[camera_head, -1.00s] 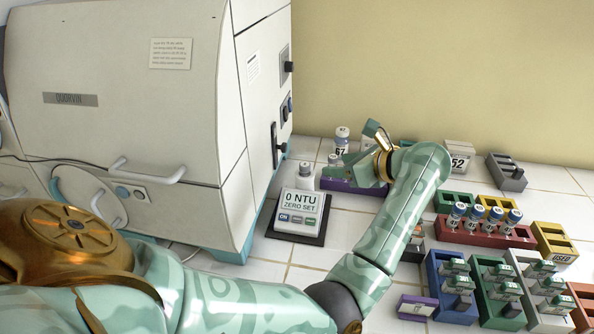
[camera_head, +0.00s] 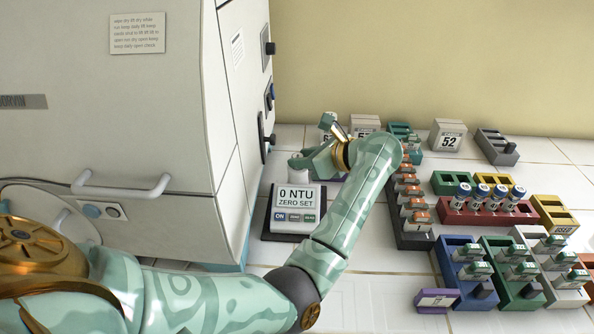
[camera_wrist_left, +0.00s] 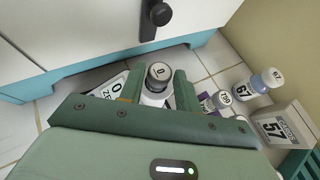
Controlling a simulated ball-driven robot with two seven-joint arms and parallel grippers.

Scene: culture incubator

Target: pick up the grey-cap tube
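A tube with a dark grey cap marked 0 (camera_wrist_left: 158,76) and a pale body stands between the fingers of my left gripper (camera_wrist_left: 158,92) in the left wrist view. The gripper is open, with a finger on either side of the tube and small gaps showing. In the head view my left gripper (camera_head: 314,160) is at the small meter reading 0 NTU (camera_head: 296,205); the tube (camera_head: 296,164) shows only in part there, at the meter's back. The fingers hide some of its lower body. My right gripper is in neither view.
A large cream incubator (camera_head: 120,120) stands close on the left. In the wrist view, a vial marked 67 (camera_wrist_left: 262,82) and a block marked 57 (camera_wrist_left: 278,128) are to the right. Racks of vials, such as the red one (camera_head: 455,212), fill the table's right side.

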